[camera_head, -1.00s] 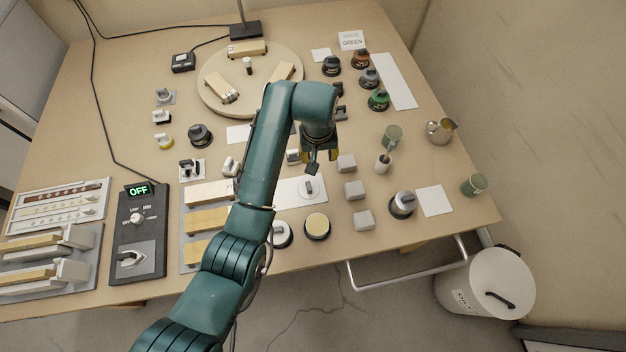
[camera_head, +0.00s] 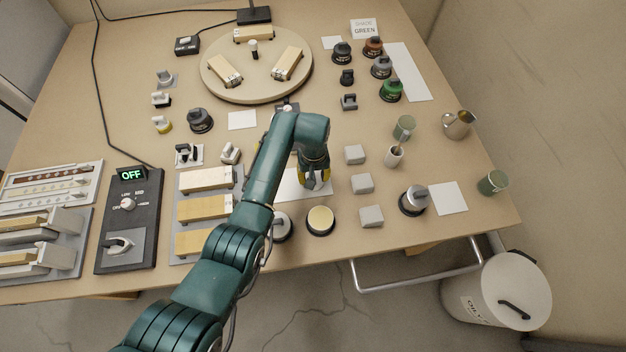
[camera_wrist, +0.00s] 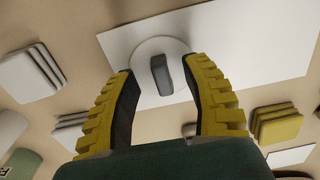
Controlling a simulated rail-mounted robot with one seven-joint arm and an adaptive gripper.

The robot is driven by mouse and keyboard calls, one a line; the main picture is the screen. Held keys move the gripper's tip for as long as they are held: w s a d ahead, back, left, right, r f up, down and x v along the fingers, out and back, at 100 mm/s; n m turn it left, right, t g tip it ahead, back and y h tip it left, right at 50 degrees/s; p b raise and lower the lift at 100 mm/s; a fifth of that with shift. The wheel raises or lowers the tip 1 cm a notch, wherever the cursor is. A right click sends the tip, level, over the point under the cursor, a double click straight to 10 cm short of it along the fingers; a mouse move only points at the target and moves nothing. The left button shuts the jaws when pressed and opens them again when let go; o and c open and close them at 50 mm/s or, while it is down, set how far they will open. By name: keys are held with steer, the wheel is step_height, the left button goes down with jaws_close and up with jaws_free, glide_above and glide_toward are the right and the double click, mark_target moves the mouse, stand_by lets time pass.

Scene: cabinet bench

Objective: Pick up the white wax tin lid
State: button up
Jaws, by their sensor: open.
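The white lid, a round disc with a dark grey upright grip (camera_wrist: 161,76), lies on a white sheet (camera_wrist: 255,35) in the wrist view. My gripper (camera_wrist: 160,70) is open, one yellow-padded finger on each side of the grip. The fingers seem apart from the grip; the height between them and the lid is hard to judge. In the head view my gripper (camera_head: 315,184) is over the white sheet (camera_head: 289,186) and hides most of the lid. A round dark tin with a cream top (camera_head: 320,221) stands just in front, open-topped.
Grey blocks (camera_head: 362,184) stand in a column to the right. A dark tin with a grey-handled lid (camera_head: 413,201) and a white sheet (camera_head: 449,198) are further right. Wood-topped blocks (camera_head: 205,208) lie to the left. A round turntable (camera_head: 257,80) is at the back.

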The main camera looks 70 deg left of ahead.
steer(key=shift+s+d+f, duration=0.1)
steer(key=shift+f, duration=0.65)
jaws_close()
